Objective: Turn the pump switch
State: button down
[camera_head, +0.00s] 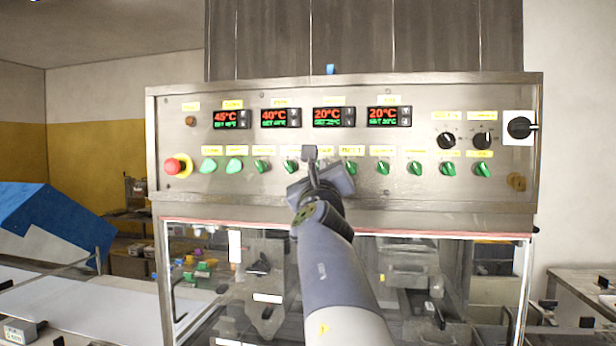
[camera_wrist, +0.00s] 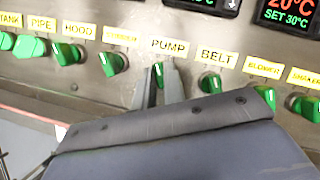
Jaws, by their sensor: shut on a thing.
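The green pump switch (camera_wrist: 159,76) sits under the yellow "PUMP" label (camera_wrist: 168,47) in the wrist view. My gripper (camera_wrist: 161,80) has a finger on each side of the switch and is shut on it. The switch looks roughly upright, but the fingers cover part of it. In the head view my gripper (camera_head: 313,162) reaches the switch row of the steel control panel (camera_head: 230,192), and it hides the pump switch there.
Close neighbours are the green belt switch (camera_wrist: 210,83) on the right and another green switch (camera_wrist: 113,63) on the left. A red emergency button (camera_head: 174,167) is at the panel's left end. Lit temperature displays (camera_head: 334,117) sit above, and black knobs (camera_head: 446,141) are at right.

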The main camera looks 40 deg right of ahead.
jog(key=shift+n+y, duration=0.3)
jog(key=shift+n, duration=0.3)
jog(key=c, duration=1.5)
grip_release()
